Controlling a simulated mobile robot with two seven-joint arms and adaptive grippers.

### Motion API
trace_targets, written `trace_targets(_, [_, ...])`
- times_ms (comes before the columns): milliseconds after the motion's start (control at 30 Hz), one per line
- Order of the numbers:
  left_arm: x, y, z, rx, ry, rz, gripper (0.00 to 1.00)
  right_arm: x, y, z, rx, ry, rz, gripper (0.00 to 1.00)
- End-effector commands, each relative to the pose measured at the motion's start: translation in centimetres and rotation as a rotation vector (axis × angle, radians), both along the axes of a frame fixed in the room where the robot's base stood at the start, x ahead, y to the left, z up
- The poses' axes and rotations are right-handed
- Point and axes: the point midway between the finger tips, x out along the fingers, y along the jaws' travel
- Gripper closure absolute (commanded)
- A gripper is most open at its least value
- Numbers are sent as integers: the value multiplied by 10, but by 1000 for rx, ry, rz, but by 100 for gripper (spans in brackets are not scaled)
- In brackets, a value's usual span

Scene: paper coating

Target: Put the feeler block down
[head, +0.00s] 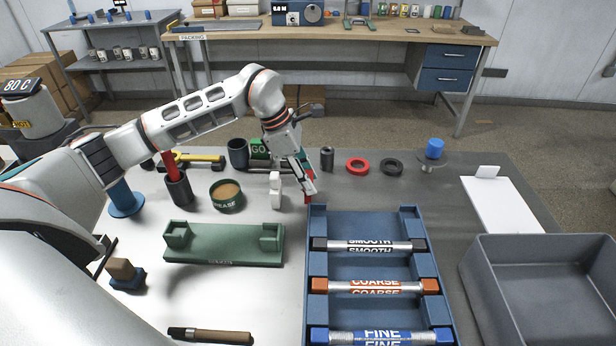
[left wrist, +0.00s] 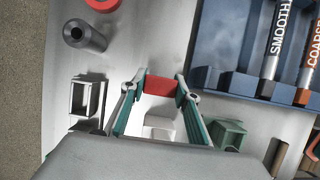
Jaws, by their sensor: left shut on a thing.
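My left gripper (head: 306,188) is shut on a small red block, the feeler block (head: 308,198), just beyond the far left corner of the blue rack. In the left wrist view, the red block (left wrist: 160,87) lies crosswise between the two teal-sided fingertips of the left gripper (left wrist: 161,84). The fingers hide part of it in the head view. It is low over the grey table (head: 335,187); I cannot tell whether it touches the top. My right gripper is not in view.
The blue rack (head: 318,262) holds rods marked SMOOTH, COARSE and FINE. A white upright piece (head: 276,190) stands close left of the gripper. A dark cylinder (head: 327,158), red ring (head: 357,166) and black ring (head: 391,166) lie behind. A green stand (head: 222,246) is at left, a grey bin (head: 545,255) at right.

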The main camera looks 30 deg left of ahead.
Motion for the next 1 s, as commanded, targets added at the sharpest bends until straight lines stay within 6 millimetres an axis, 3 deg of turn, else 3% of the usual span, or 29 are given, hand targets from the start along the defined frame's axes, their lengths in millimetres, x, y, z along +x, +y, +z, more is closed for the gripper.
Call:
trace_targets(33, [0,0,-1,0,0,0,62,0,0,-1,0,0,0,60])
trace_targets(67, [0,0,-1,0,0,0,54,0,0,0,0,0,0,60])
trace_targets(100, [0,0,-1,0,0,1,53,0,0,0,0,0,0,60])
trace_targets(533, [0,2,8,0,-3,1,53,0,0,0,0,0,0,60])
trace_targets(1000, [-14,33,89,1,-3,2,53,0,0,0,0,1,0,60])
